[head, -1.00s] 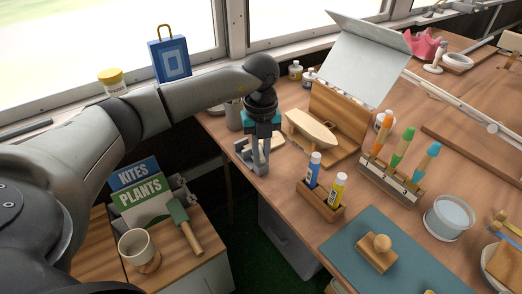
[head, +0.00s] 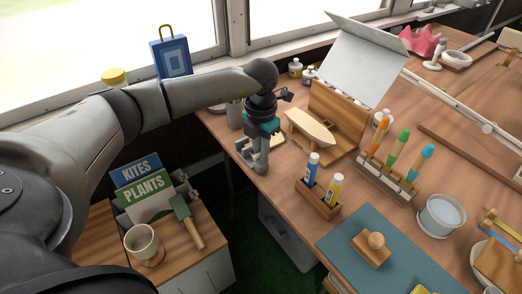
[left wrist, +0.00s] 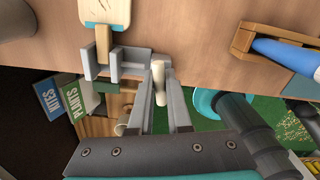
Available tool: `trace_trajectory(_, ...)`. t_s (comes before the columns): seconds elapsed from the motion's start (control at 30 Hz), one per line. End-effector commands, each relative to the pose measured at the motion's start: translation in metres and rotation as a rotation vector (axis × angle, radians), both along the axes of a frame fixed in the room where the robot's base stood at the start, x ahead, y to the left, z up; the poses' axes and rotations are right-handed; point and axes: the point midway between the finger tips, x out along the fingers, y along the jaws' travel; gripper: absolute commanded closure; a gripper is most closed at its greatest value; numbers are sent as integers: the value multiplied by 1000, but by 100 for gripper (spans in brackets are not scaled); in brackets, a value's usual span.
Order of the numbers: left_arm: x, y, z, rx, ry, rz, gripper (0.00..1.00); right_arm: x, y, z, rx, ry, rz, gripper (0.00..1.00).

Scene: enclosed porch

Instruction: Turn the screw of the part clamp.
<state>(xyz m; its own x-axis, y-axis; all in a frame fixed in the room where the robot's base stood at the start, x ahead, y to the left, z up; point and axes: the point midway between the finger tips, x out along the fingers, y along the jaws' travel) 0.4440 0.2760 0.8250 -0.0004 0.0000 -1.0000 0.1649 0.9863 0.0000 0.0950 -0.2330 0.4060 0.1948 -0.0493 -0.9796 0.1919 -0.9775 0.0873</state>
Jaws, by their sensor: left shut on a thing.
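The grey part clamp (head: 243,147) sits at the near-left edge of the wooden table. In the left wrist view the clamp (left wrist: 116,66) shows its grey jaws around the narrow end of a pale wooden part (left wrist: 103,40). My left gripper (head: 258,166) points down at the table edge beside the clamp. In the left wrist view its fingers (left wrist: 160,76) are shut on the cream handle (left wrist: 160,88) of the clamp's screw. The rest of the screw is hidden. My right gripper is not in view.
A wooden boat hull (head: 311,127) and an open wooden box (head: 338,112) stand behind the clamp. A holder with two glue tubes (head: 317,199) is to the right.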

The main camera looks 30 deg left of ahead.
Motion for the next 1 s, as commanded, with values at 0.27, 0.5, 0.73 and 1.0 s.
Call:
trace_trajectory(0.27,1,0,1,0,-2,-262,100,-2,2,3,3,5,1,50)
trace_trajectory(0.5,1,0,1,-1,-2,-489,100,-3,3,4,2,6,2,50)
trace_trajectory(0.73,1,0,1,-1,-3,-707,100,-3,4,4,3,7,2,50)
trace_trajectory(1.0,1,1,1,1,-3,-964,100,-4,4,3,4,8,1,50)
